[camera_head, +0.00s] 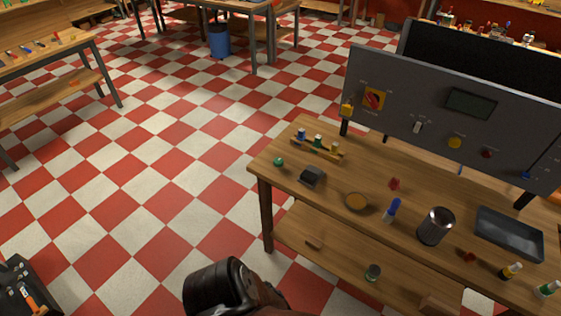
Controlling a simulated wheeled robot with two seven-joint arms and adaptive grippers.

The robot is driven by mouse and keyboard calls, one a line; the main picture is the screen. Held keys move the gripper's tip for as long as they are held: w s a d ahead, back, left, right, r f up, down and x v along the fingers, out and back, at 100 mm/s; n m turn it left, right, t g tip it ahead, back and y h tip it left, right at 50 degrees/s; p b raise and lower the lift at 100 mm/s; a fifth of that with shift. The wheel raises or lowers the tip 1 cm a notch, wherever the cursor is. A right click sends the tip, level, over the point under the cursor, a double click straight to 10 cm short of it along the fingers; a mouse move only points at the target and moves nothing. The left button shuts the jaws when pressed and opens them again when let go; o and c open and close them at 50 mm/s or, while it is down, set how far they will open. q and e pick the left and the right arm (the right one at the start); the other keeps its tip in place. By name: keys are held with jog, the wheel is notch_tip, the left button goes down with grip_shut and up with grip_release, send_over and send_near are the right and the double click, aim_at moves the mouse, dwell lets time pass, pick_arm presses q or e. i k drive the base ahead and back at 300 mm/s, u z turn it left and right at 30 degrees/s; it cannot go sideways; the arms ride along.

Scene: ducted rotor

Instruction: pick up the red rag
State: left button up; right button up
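No cloth that I can clearly tell as a red rag shows. A small red item (395,183) lies on the wooden workbench (330,183) at the right, behind a blue-topped item. A second small dark red item (470,257) lies near the bench's front, between the metal cup and the grey tray. Both are too small to tell what they are. Neither of my grippers can be made out. A dark rounded part, likely of my own arm, shows at the bottom centre, apart from the bench.
The bench carries a metal cup (436,226), a grey tray (510,234), a round dish (356,202), a black block (312,175) and small bottles. A grey control panel (450,118) stands along its back. A blue bin (219,41) stands far off.

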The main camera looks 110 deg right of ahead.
aim_at(394, 184)
jog(key=z, duration=2.75)
jog(key=i, duration=1.9)
jog(key=z, duration=3)
